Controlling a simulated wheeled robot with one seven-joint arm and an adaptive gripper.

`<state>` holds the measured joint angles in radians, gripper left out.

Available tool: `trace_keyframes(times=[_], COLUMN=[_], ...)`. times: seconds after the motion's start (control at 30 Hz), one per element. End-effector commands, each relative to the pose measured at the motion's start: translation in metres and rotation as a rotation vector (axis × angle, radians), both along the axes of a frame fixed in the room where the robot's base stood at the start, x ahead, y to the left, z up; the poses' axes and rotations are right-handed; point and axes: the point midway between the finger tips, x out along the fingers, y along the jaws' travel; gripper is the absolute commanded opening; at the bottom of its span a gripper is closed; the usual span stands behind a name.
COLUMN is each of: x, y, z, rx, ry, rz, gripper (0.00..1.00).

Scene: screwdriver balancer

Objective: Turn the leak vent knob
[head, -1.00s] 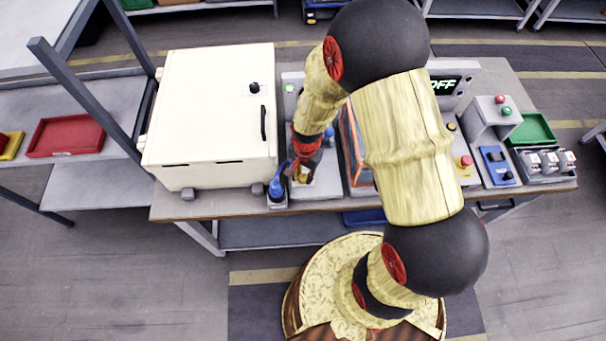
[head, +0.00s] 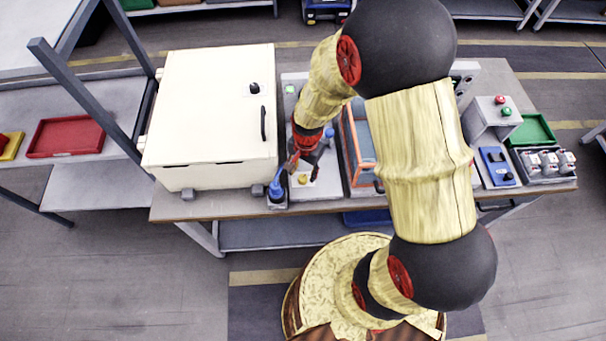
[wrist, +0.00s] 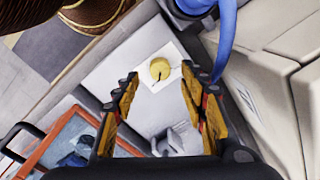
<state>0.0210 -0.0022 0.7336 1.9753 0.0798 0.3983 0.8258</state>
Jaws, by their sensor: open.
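A small yellow knob (head: 303,179) sits on a pale plate near the bench's front edge, between the white cabinet and the orange-framed box. In the wrist view the round yellow knob (wrist: 160,69) shows whole on its white plate, with a dark mark at its middle. I take it for the leak vent knob; no label is readable. My gripper (wrist: 158,80) is open, its yellow-padded fingers on either side of the knob in the picture, with nothing between them. In the head view my gripper (head: 299,164) is just behind and above the knob, apart from it.
A blue fitting with a hose (head: 276,188) stands just left of the knob, and the hose (wrist: 225,40) passes close to one finger. The white cabinet (head: 210,120) is on the left. The orange-framed box (head: 353,150) is on the right.

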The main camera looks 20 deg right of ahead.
Motion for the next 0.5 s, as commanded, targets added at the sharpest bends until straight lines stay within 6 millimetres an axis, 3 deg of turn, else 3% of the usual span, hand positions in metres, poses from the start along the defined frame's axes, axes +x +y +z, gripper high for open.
trace_keyframes(times=[0.23, 0.5], x=[0.000, -0.003], y=[-0.002, -0.003], z=[0.052, 0.080], rx=[-0.001, 0.000], ry=[-0.006, 0.000], rz=[0.002, 0.000], gripper=[0.43, 0.43])
